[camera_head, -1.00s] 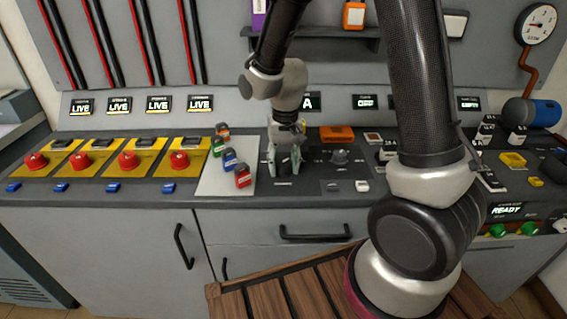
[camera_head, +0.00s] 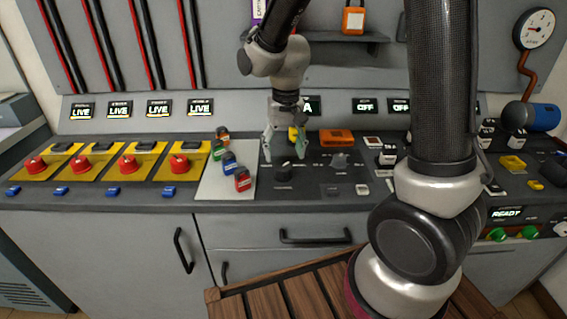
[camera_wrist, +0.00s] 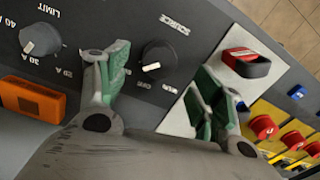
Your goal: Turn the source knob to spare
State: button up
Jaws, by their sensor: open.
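The source knob (camera_head: 283,172) is a round dark knob on the black panel in the middle of the bench. In the wrist view the source knob (camera_wrist: 158,60) appears upside down, with a white mark on its edge pointing down in the picture. The small labels around it are too blurred to read surely. My gripper (camera_head: 286,146) is open and empty, behind and above the knob, not touching it. In the wrist view its green-padded fingers (camera_wrist: 160,76) are spread, one on either side below the knob. A display (camera_head: 309,104) behind it shows "A".
A grey limit knob (camera_head: 340,160) and an orange block (camera_head: 336,137) lie to the right. Red knobs (camera_head: 128,164) on yellow plates are farther left.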

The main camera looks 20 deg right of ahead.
aim_at(285, 167)
notch_tip(285, 167, up, 6)
jog(key=shift+d, duration=0.1)
dwell(0.5)
